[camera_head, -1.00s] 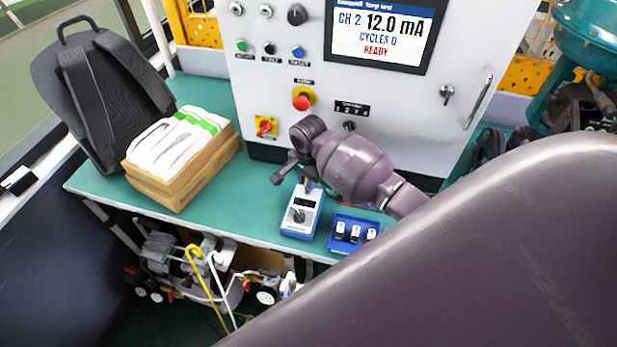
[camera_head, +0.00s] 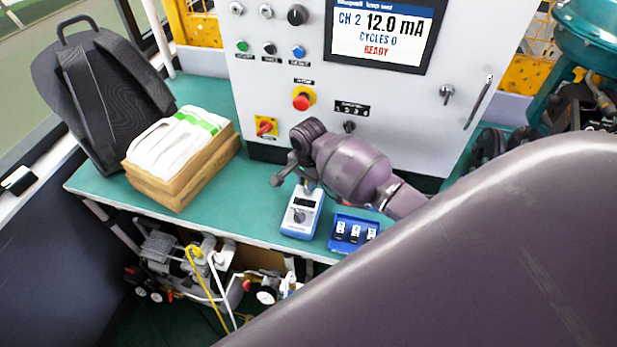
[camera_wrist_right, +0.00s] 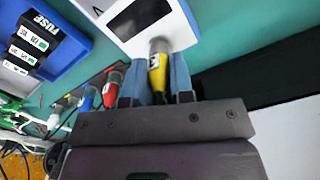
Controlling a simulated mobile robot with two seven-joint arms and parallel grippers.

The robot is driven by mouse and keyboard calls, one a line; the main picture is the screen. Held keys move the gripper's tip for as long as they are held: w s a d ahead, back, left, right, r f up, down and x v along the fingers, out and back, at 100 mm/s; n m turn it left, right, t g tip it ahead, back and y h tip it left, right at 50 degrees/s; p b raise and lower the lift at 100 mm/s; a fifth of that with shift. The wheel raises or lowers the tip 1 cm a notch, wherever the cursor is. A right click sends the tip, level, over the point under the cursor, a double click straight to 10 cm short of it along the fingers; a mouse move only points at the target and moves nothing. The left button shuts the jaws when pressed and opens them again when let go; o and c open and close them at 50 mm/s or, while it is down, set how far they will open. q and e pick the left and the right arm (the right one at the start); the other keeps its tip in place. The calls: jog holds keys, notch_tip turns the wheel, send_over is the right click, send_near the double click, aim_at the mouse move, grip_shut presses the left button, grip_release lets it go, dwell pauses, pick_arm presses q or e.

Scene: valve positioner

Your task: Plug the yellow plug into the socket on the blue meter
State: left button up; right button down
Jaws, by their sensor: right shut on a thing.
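The blue-and-white meter (camera_head: 301,216) lies on the green bench in the head view. In the right wrist view its white face and dark display (camera_wrist_right: 140,22) show at the top. My right gripper (camera_head: 307,183) is at the far edge of the meter, partly hidden by its own wrist. In the wrist view my right gripper (camera_wrist_right: 158,72) is shut with its blue fingers on either side of the yellow plug (camera_wrist_right: 157,78). The plug's grey front end (camera_wrist_right: 160,46) meets the meter's edge. The socket is hidden, and I cannot tell how deep the plug sits. My left gripper is not in view.
A blue fuse tray (camera_head: 343,247) stands right of the meter. Red (camera_wrist_right: 111,88) and blue (camera_wrist_right: 87,101) plugs are in a row beside the gripper. The control cabinet (camera_head: 265,110) rises behind. A cardboard box (camera_head: 180,192) is at left, with clear bench between.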

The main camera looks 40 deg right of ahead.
jog(key=shift+f, duration=0.1)
dwell(0.4)
jog(key=c, duration=0.6)
grip_release()
jog(key=shift+r, duration=3.55)
